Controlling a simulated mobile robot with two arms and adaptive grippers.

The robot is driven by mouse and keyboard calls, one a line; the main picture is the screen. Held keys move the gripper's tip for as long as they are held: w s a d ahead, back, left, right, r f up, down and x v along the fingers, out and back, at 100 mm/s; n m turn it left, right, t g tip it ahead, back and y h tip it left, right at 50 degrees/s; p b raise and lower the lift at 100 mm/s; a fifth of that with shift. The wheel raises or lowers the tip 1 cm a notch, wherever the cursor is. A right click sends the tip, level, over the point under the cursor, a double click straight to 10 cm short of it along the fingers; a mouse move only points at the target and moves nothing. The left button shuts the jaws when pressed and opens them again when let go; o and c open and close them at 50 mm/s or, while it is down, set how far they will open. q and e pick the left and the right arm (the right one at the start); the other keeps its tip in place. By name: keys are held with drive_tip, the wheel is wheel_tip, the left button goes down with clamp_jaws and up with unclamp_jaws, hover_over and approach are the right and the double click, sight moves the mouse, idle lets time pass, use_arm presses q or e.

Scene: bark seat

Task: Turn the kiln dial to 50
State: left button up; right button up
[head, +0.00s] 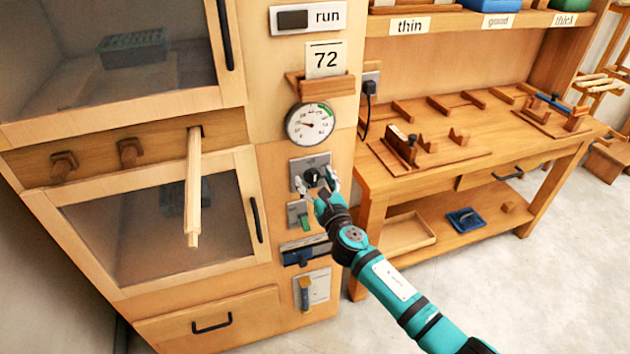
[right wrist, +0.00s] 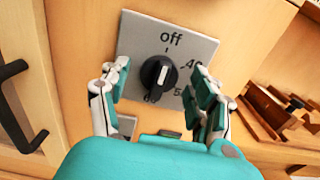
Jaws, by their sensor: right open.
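The kiln dial (right wrist: 157,74) is a black knob on a grey square plate (right wrist: 132,42), facing me in the right wrist view. The plate reads "off" at the top, 40 at the right, and 50 and 60 lower down, partly hidden. The knob's grip stands nearly upright, tilted slightly, with a white mark on it. The dial also shows in the head view (head: 312,176). My right gripper (head: 316,180) is open, its fingers on either side of the dial, with gaps between them and the knob in the right wrist view (right wrist: 160,77). My left gripper is out of view.
Above the dial are a round gauge (head: 310,124), a "72" card (head: 325,59) and a "run" sign (head: 308,17). Kiln doors with dark handles stand left. A workbench (head: 480,185) stands right.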

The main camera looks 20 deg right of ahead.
drive_tip(key=shift+w, duration=0.15)
drive_tip(key=shift+c, duration=0.3)
drive_tip(key=c, duration=1.1)
